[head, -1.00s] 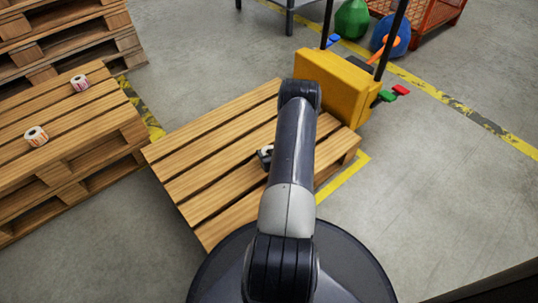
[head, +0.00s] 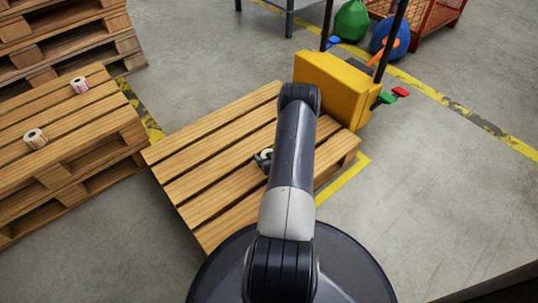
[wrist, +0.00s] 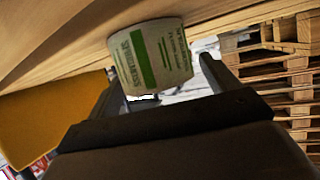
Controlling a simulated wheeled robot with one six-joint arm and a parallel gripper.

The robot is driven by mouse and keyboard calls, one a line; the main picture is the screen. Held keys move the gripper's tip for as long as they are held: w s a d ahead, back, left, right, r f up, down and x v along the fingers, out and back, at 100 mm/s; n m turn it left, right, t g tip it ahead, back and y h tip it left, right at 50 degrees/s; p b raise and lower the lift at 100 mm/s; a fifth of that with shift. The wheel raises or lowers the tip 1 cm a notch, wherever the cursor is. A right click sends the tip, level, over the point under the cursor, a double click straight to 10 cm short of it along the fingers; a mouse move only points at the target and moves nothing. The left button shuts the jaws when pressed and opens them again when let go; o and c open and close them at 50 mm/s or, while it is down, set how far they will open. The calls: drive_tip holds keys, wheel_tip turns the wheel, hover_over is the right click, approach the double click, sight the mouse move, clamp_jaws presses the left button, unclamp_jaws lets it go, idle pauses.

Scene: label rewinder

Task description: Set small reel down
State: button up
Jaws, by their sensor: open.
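The small reel (wrist: 150,56), white with a green printed label, stands against the wooden pallet boards (wrist: 50,40) in the wrist view. My gripper (wrist: 160,75) is open, with one finger on each side of the reel. In the head view the reel (head: 267,153) shows as a small white ring on the middle pallet (head: 215,165), partly hidden by my gripper (head: 262,160) and arm. Whether either finger still touches the reel I cannot tell.
Two other label reels, one nearer (head: 35,138) and one farther (head: 79,85), sit on the left stacked pallet (head: 65,125). A yellow pallet-jack body (head: 333,88) stands at the pallet's far right end. The pallet's left boards are bare.

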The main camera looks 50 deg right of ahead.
drive_tip(key=p+v, duration=0.4)
drive_tip(key=v, duration=0.7)
drive_tip(key=shift+p, duration=0.35)
drive_tip(key=shift+s+a+r, duration=0.2)
drive_tip(key=shift+s+a, duration=0.05)
drive_tip(key=shift+s, duration=0.2)
